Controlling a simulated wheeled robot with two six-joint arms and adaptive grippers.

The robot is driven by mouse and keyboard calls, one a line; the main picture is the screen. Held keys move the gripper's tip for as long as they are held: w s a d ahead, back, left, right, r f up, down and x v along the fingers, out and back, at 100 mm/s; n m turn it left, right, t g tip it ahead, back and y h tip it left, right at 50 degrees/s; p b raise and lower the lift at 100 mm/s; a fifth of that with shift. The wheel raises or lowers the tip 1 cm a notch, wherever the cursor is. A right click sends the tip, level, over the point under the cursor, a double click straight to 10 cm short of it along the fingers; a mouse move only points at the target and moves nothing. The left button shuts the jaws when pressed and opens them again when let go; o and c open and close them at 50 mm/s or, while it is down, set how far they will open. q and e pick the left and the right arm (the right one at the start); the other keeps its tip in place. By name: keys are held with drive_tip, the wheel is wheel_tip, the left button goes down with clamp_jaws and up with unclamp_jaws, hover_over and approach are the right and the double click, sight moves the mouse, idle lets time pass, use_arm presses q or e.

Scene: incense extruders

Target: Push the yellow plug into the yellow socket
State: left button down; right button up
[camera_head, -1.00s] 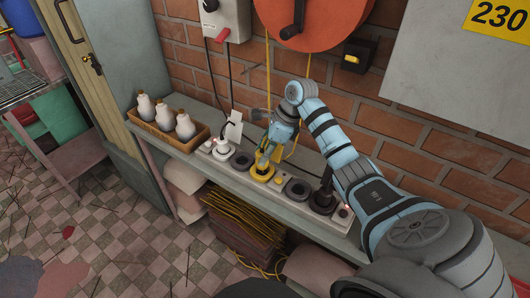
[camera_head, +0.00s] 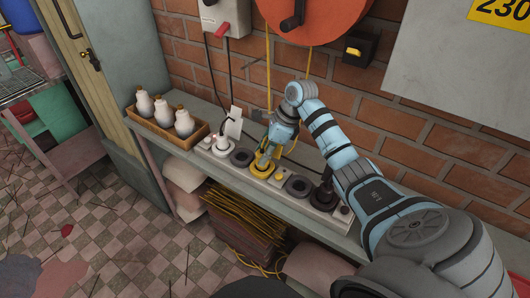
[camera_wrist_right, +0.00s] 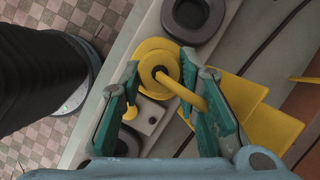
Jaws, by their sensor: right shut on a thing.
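The yellow socket (camera_head: 262,167) is a round yellow ring on the long grey strip of sockets against the brick wall. My right gripper (camera_head: 267,155) points down over it and is shut on the yellow plug. In the right wrist view the plug (camera_wrist_right: 160,70) sits over the middle of the yellow socket (camera_wrist_right: 145,58), with a thick yellow cord bending toward one finger. My right gripper (camera_wrist_right: 165,100) has a teal finger on each side there. The plug covers the socket's opening, so I cannot tell how deep it is in. My left gripper is not in view.
Dark sockets (camera_head: 298,187) flank the yellow one. A white plug (camera_head: 222,143) stands in a socket at the strip's left, and a black plug (camera_head: 324,194) stands toward its right end. A tray of bottles (camera_head: 176,138) is further left. Yellow flat pieces (camera_wrist_right: 255,105) lie beside the fingers.

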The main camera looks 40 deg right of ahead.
drive_tip(key=shift+f+b, duration=0.4)
drive_tip(key=shift+f, duration=0.15)
drive_tip(key=o, duration=1.2)
drive_tip(key=shift+o, duration=0.2)
drive_tip(key=shift+r, duration=0.1)
